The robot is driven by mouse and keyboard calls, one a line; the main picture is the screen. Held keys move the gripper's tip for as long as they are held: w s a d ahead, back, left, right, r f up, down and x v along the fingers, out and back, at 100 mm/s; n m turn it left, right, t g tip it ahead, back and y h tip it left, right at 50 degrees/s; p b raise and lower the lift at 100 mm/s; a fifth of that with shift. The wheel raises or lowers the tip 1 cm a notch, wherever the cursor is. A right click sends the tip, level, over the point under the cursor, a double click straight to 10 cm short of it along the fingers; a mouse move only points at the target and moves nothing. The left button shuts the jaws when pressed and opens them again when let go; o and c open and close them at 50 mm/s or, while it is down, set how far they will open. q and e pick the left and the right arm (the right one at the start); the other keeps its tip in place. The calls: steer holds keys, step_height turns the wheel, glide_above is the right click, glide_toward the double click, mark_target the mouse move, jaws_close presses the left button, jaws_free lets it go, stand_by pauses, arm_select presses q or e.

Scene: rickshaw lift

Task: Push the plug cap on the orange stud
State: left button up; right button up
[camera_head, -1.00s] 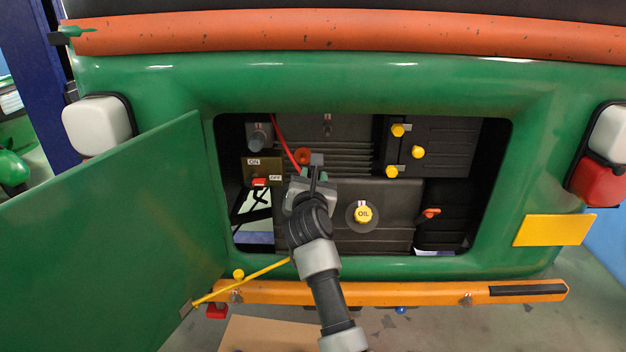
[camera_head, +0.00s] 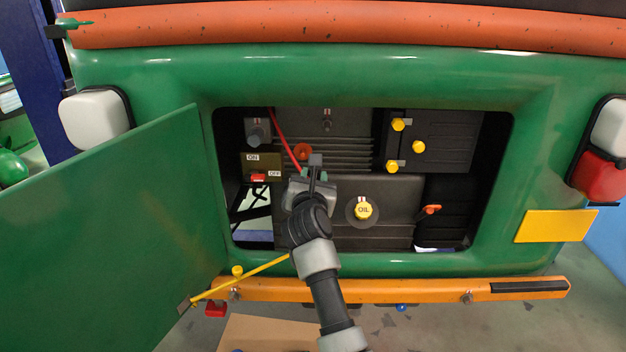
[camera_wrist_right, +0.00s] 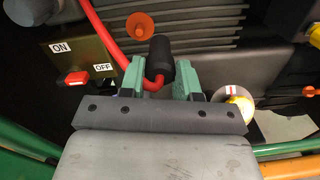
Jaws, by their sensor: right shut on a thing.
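The orange stud (camera_head: 303,152) sticks out of the dark engine block, and it also shows in the right wrist view (camera_wrist_right: 140,26). The plug cap (camera_wrist_right: 160,58) is a black cylinder at the end of a red cable (camera_wrist_right: 104,38). My right gripper (camera_wrist_right: 160,80) is shut on the plug cap, with its green fingers on either side. In the head view my right gripper (camera_head: 314,180) covers part of the cap. My left gripper is not in view.
An ON/OFF box with a red switch (camera_head: 258,177) is left of the gripper. A yellow OIL cap (camera_head: 363,210) is to the right. The open green door (camera_head: 110,235) and its yellow rod (camera_head: 240,278) stand at the left. The orange bumper (camera_head: 400,291) runs below.

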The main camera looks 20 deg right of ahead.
steer(key=shift+s+a+y+p, duration=0.15)
steer(key=shift+a+y+p, duration=0.3)
steer(key=shift+a, duration=0.45)
steer(key=shift+s+a+y+p, duration=0.1)
steer(key=shift+a+y+p, duration=0.35)
steer(key=shift+a, duration=0.45)
steer(key=shift+w+f+b, duration=0.25)
steer(key=shift+w+b, duration=0.1)
steer(key=shift+w, duration=0.05)
steer(key=shift+w+r+h+b, duration=0.15)
steer(key=shift+w+h+b, duration=0.2)
steer(key=shift+w, duration=0.15)
steer(key=shift+w+b, duration=0.3)
steer(key=shift+w+a+f+b, duration=0.15)
steer(key=shift+w+f+b, duration=0.1)
steer(key=shift+w+b, duration=0.5)
steer(key=shift+w+a+f+b, duration=0.1)
steer(key=shift+w+f+b, duration=0.15)
steer(key=shift+w+b, duration=0.45)
steer(key=shift+w+d+r+p, duration=0.3)
steer(key=shift+d+r+p, duration=0.5)
steer(key=shift+p, duration=0.4)
steer(key=shift+w+d+p, duration=0.25)
steer(key=shift+d+p, duration=0.25)
steer(key=shift+d, duration=0.25)
stand_by(0.5)
steer(key=shift+w+d, duration=0.1)
steer(key=shift+w, duration=0.15)
stand_by(0.9)
